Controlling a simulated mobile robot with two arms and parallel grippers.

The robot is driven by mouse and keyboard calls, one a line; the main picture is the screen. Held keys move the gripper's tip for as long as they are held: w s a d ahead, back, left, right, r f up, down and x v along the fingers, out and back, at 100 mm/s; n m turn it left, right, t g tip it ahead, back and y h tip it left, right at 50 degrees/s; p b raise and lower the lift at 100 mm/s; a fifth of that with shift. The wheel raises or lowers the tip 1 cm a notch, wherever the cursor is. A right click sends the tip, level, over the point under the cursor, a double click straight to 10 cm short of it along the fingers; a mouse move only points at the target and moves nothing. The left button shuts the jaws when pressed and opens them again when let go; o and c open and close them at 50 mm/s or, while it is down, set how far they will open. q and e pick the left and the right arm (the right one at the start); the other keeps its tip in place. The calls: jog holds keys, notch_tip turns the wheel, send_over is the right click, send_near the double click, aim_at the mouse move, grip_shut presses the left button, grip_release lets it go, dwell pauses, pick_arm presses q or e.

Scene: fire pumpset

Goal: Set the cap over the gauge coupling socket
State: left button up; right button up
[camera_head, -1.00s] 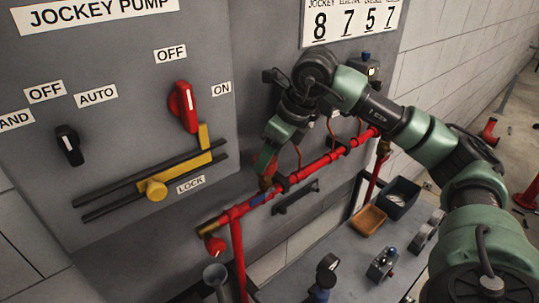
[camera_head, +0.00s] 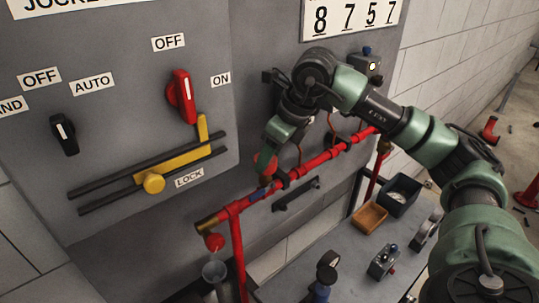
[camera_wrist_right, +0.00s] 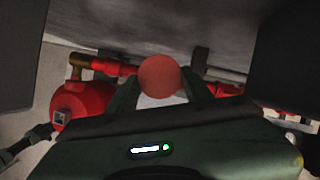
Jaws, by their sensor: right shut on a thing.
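My right gripper (camera_head: 267,162) reaches down from the arm on the right and is shut on a round red cap. The cap (camera_head: 263,165) shows at the fingertips, just above the red pipe. In the right wrist view the cap (camera_wrist_right: 160,75) sits between the two green fingers (camera_wrist_right: 161,92), its round face toward the camera. The gauge coupling socket cannot be made out clearly; the gripper and cap may hide it. My left gripper is not in view.
The red pipe (camera_head: 318,162) slopes along the panel to a brass end (camera_head: 207,225). A red round part (camera_head: 214,242) hangs beneath that end. An orange tray (camera_head: 369,217) and dark bin (camera_head: 401,194) stand on the grey bench, with a gauge (camera_head: 327,265) nearer.

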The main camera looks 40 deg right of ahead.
jog(key=shift+f, duration=0.2)
jog(key=o, duration=1.6)
jog(key=shift+c, duration=0.2)
jog(key=shift+r, duration=0.1)
jog(key=shift+s+d+r+b, duration=0.1)
jog(key=shift+r+b, duration=0.2)
jog(key=shift+r, duration=0.05)
jog(key=b+v, duration=0.1)
jog(key=v, duration=0.6)
